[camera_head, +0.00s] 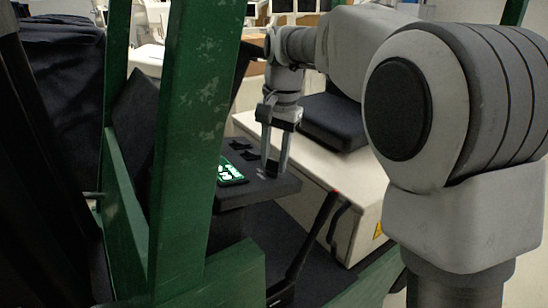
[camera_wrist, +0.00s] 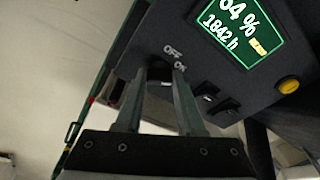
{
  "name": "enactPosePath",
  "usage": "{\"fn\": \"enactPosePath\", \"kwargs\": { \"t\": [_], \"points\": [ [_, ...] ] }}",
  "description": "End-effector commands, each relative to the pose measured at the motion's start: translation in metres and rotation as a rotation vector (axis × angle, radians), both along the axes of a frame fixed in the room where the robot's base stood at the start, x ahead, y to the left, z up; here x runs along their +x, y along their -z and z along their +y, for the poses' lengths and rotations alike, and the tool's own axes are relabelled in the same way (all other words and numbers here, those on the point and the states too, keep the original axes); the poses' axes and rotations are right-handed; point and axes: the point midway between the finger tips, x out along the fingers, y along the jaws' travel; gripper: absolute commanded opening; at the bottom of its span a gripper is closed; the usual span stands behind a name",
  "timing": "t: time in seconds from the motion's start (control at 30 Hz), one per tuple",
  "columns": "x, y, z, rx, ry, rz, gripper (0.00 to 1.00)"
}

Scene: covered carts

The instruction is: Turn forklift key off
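The forklift key (camera_wrist: 158,74) is a dark knob on the black dash panel, just below the white OFF and ON labels (camera_wrist: 174,58). My gripper (camera_wrist: 160,78) reaches down to the panel with its two fingers apart, one on each side of the key. The key nearly fills the space between the fingertips. I cannot tell whether the fingers press on it. In the head view my gripper (camera_head: 275,168) points down at the panel's right part, and the key between its fingers is small and dark.
The dash panel (camera_head: 260,188) has a lit green display (camera_head: 230,173), black switches (camera_wrist: 222,106) and a yellow button (camera_wrist: 289,86). A green forklift post (camera_head: 190,130) stands left of my arm. A black lever (camera_head: 310,240) rises below the panel. A dark seat (camera_head: 333,121) lies behind.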

Motion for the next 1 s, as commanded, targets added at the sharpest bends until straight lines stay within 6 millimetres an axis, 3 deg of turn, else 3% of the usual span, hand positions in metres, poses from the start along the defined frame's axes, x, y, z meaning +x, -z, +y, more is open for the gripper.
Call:
{"fn": "enactPosePath", "kwargs": {
  "t": [0.03,0.1,0.53,1.0],
  "points": [
    [0.0,-0.0001,-0.0001,0.0,0.0,0.0,0.1],
    [0.0,-0.0001,-0.0002,0.0,0.0,0.0,0.0],
    [-0.0001,-0.001,-0.0009,0.006,-0.052,-0.009,0.0],
    [0.0,-0.0017,-0.0016,0.05,-0.411,-0.073,0.0]
  ]
}}
